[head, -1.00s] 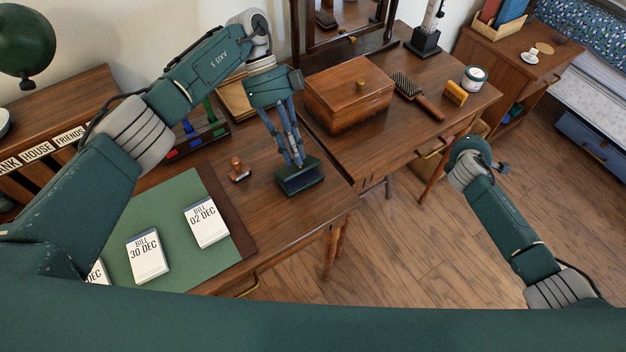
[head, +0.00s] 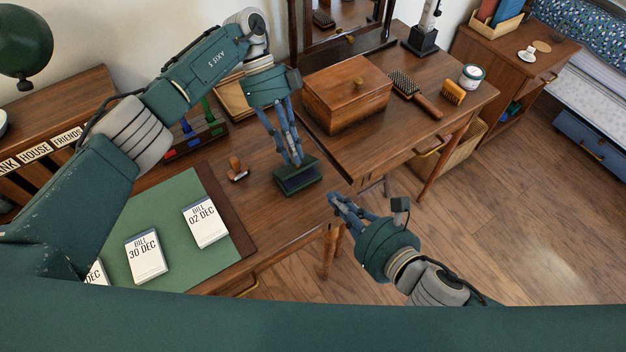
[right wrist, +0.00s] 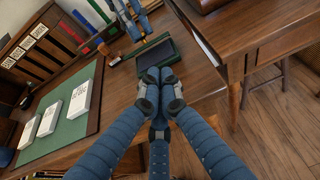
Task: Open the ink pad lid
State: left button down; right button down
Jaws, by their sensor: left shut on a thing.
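The ink pad (head: 298,181) is a small dark green box with a dark top face, near the desk's right edge. It also shows in the right wrist view (right wrist: 157,53), beyond my right fingertips. I cannot tell its lid apart from its body. My left gripper (head: 297,162) comes down from above and is shut on the ink pad's far edge; its fingertips partly cover that edge. My right gripper (head: 337,200) is at the desk's right edge, right of the ink pad and apart from it. Its fingers are together and empty in the right wrist view (right wrist: 158,75).
A wooden stamp (head: 237,169) stands left of the ink pad. Bill cards (head: 205,222) lie on a green desk mat (head: 178,197). A stamp rack (head: 195,138) is behind. A wooden box (head: 347,95) and hairbrush (head: 415,95) are on the adjoining table. Open floor lies right.

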jog(key=x, duration=0.9)
jog(key=shift+a, duration=0.55)
jog(key=shift+w+a+r, duration=0.2)
jog(key=shift+w+r, duration=0.15)
jog(key=shift+r, duration=0.35)
